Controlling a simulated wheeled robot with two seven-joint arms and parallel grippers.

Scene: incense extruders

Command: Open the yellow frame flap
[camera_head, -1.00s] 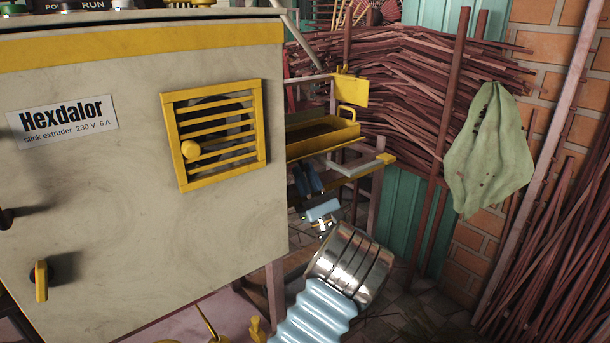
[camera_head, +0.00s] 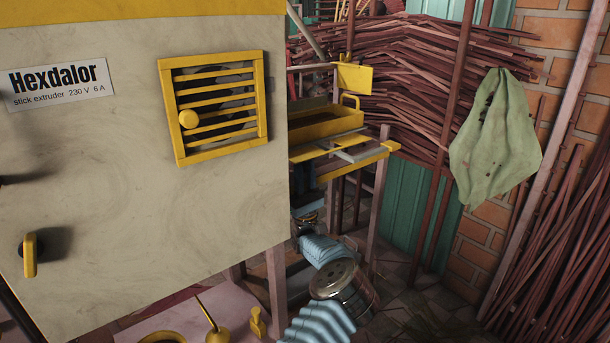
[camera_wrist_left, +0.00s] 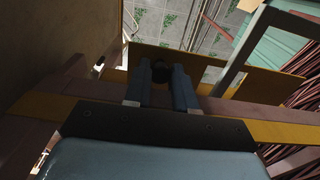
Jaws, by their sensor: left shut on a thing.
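A yellow flap or panel (camera_wrist_left: 215,75) with a cut-out lies ahead of my left gripper (camera_wrist_left: 163,82) in the left wrist view. The two blue-grey fingers are closed on a dark round knob (camera_wrist_left: 162,71) at the panel. In the head view, the yellow frame (camera_head: 352,164) projects right of the machine, with a grey bar (camera_head: 362,153) across it. My left gripper (camera_head: 309,178) is just below the frame, partly hidden by the machine's edge. I cannot make out the knob there.
The large beige machine (camera_head: 130,195) fills the left, with a yellow slatted vent (camera_head: 218,108). A yellow tray (camera_head: 325,123) and a small yellow plate (camera_head: 355,79) stand above the frame. Stick bundles (camera_head: 410,80) and a green cloth (camera_head: 492,140) are behind and right.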

